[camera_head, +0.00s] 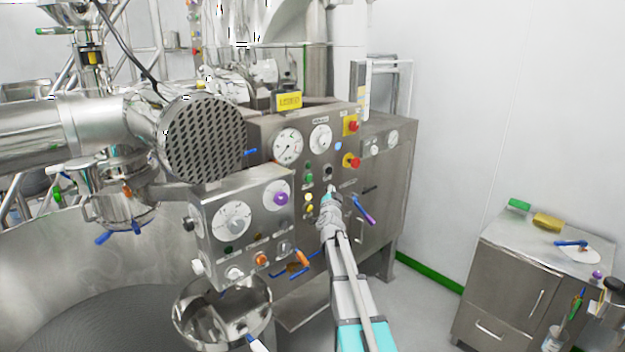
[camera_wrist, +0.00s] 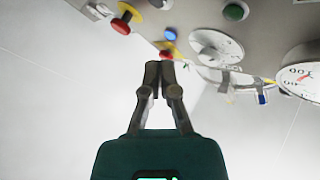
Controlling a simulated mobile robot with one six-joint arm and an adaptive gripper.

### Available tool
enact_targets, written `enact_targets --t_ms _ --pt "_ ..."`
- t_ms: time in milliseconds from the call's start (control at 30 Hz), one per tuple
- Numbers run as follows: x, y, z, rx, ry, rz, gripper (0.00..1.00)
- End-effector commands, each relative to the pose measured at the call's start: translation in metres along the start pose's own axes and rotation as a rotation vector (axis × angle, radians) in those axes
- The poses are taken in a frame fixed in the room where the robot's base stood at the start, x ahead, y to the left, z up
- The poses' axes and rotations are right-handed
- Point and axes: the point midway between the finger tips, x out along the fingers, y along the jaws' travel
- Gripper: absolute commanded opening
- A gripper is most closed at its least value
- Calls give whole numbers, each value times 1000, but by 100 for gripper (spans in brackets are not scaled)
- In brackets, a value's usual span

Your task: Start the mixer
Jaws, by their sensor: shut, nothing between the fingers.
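The mixer's steel control panel (camera_head: 262,150) stands in the middle of the head view, with round gauges, green buttons (camera_head: 308,178), yellow buttons (camera_head: 309,198), a black knob (camera_head: 328,170) and red mushroom buttons on yellow plates (camera_head: 352,161). My gripper (camera_head: 329,190) is in front of the panel, just below the black knob; I cannot tell whether it touches. In the wrist view my gripper (camera_wrist: 158,68) has its fingertips together with nothing between them. Above it are a green button (camera_wrist: 236,12), a red button on yellow (camera_wrist: 121,26) and a blue button (camera_wrist: 170,33).
A second, nearer panel (camera_head: 225,215) with a purple knob juts out at left, above a steel bowl (camera_head: 222,312). A large perforated steel cylinder (camera_head: 203,138) hangs above it. A steel cabinet (camera_head: 510,290) stands at right. Some floor is clear between mixer and cabinet.

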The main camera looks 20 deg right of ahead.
Motion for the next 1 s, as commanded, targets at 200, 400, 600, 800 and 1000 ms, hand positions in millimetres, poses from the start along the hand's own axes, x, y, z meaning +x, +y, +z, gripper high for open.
enact_targets --t_ms 200,400,600,800,1000 --pt "10 -7 7 1 0 0 0" --pt "24 -16 16 0 0 0 0" --pt "39 -26 27 0 0 0 0" --pt "52 -35 36 0 0 1 0" --pt "58 -40 41 -1 1 2 0"
